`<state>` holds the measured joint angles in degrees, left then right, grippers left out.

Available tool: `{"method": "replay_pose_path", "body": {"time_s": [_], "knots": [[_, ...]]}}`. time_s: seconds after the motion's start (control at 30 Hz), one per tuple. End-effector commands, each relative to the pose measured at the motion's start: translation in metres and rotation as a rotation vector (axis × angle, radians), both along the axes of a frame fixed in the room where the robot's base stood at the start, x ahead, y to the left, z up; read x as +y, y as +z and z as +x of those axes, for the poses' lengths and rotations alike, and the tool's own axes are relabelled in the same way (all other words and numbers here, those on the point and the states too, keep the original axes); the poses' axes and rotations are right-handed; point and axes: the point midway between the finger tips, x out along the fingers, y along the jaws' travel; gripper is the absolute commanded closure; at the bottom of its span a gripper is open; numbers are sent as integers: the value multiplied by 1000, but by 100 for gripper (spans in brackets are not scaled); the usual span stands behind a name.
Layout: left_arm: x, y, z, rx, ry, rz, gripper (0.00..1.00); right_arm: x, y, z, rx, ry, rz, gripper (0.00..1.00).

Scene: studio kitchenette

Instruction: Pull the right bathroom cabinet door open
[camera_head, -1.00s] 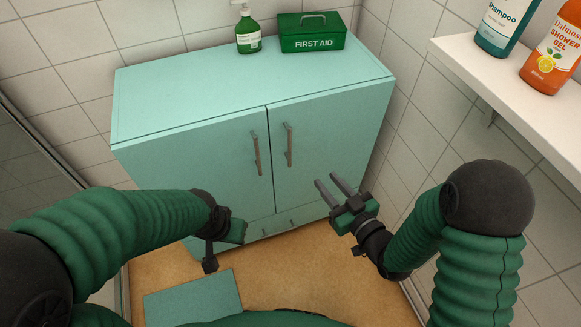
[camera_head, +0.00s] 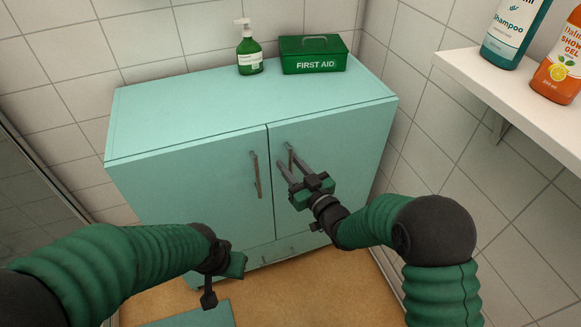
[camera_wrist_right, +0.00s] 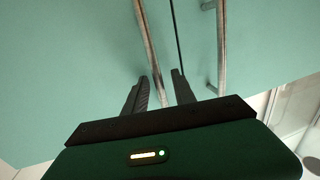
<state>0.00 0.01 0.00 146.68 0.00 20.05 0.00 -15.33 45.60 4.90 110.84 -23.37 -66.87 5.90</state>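The teal cabinet (camera_head: 180,130) stands against the tiled wall with both doors shut. The right door (camera_head: 345,140) has a slim vertical metal handle (camera_head: 290,153) near the middle seam. In the right wrist view, this handle (camera_wrist_right: 149,45) runs down into the space between my finger tips. My right gripper (camera_head: 290,167) is open at the handle, its fingers (camera_wrist_right: 160,85) apart on either side in the picture; contact cannot be told. The left door (camera_head: 200,190) has a matching handle (camera_head: 255,175). My left gripper (camera_head: 225,278) hangs low before the left door, its fingers unclear.
A green pump bottle (camera_head: 249,55) and a green first aid box (camera_head: 313,57) stand on the cabinet top. A white shelf (camera_head: 520,100) with shampoo (camera_head: 508,35) and shower gel (camera_head: 560,70) juts out at right. A flat teal piece (camera_head: 195,316) lies on the floor.

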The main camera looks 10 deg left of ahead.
Motion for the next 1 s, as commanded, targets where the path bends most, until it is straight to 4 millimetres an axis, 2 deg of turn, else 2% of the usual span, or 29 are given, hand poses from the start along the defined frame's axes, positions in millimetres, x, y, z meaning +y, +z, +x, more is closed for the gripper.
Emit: {"method": "replay_pose_path", "body": {"time_s": [0.27, 0.5, 0.53, 1.0], "knots": [[0, 0, 0, 0, 0, 0, 100, 2, 0, 3, 1, -1, -1, 68], [0, 0, 0, 0, 0, 0, 100, 2, 0, 2, 1, -1, -1, 98], [0, 0, 0, 0, 0, 0, 100, 1, 0, 3, 1, -1, -1, 100], [0, 0, 0, 0, 0, 0, 100, 1, 0, 2, 1, -1, -1, 100]]}}
